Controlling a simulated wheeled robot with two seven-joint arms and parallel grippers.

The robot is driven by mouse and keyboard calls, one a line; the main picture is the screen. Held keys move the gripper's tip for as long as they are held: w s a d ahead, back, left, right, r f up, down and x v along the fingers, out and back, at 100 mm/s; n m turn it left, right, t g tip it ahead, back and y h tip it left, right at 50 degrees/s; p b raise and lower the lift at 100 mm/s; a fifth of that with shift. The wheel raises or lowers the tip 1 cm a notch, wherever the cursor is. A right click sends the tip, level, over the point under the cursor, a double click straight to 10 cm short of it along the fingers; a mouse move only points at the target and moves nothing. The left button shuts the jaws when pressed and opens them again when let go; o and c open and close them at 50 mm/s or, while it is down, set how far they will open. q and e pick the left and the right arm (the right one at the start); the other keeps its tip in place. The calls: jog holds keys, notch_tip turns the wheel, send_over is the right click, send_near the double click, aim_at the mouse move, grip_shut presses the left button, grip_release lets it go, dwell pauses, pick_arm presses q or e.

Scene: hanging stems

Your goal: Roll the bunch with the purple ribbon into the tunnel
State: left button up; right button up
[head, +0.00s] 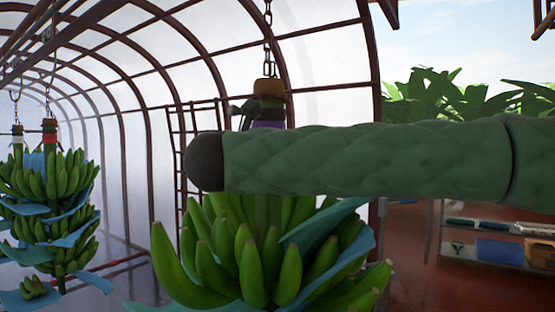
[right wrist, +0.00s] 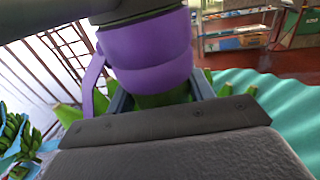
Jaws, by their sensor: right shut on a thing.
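The banana bunch (head: 262,255) with the purple ribbon (head: 267,125) hangs from a chain (head: 267,35) in the middle of the head view, with blue sheeting around its fruit. My right arm crosses in front of its stem and hides part of it. In the right wrist view the purple ribbon (right wrist: 150,55) wraps the stem, and my right gripper (right wrist: 162,98) is shut on the green stem just below it. The tunnel (head: 125,110), with brown hoops and translucent walls, opens behind and to the left. My left gripper is not in view.
A ladder-like frame (head: 180,150) stands behind my bunch. Shelves (head: 480,262) stand at the right on a reddish floor.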

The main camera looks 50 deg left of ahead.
jog(key=shift+s+a+f, duration=0.1)
jog(key=shift+s+a, duration=0.15)
jog(key=shift+a, duration=0.35)
jog(key=shift+s+a, duration=0.2)
jog(key=shift+a, duration=0.4)
jog(key=shift+s+a, duration=0.15)
jog(key=shift+a, duration=0.6)
jog(key=o, duration=1)
jog(key=shift+d, duration=0.1)
jog(key=o, duration=0.3)
jog(key=shift+o, duration=0.2)
